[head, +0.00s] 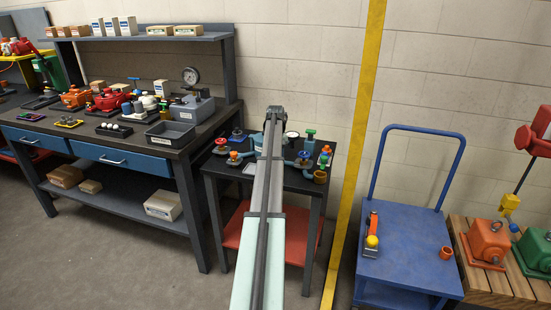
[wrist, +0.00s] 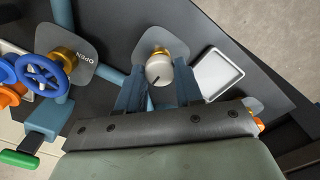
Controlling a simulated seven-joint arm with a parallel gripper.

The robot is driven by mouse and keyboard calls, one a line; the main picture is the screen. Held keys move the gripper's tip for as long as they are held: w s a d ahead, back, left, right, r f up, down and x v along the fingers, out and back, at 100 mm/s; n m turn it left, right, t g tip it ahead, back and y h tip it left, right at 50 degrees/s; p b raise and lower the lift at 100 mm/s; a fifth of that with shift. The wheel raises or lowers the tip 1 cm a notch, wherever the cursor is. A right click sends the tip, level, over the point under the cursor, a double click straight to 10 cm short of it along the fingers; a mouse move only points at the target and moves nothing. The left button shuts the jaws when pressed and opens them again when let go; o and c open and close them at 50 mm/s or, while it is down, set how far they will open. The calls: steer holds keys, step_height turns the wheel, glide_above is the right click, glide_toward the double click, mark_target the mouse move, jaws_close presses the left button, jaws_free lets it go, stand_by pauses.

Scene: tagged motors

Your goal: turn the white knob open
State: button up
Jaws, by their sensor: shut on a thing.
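The white knob (wrist: 158,71) has a dark pointer line on its face and sits on a brass stem in front of a grey plate (wrist: 150,42). My gripper (wrist: 158,86) has its two blue-grey fingers on either side of the knob and is shut on it. In the head view my arm reaches over the small dark table (head: 212,166) and hides the knob and the gripper's tips.
In the wrist view a blue handwheel (wrist: 44,74) stands left of the knob, beside a plate marked OPEN (wrist: 78,62). A green-handled lever (wrist: 20,158) is at lower left. A small white tray (wrist: 216,74) lies right of the knob.

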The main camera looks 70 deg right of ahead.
steer(key=shift+n, duration=0.4)
steer(key=n, duration=0.3)
steer(key=shift+n, duration=0.4)
steer(key=n, duration=1.3)
steer(key=shift+n, duration=0.3)
steer(key=o, duration=1)
steer(key=shift+o, duration=0.2)
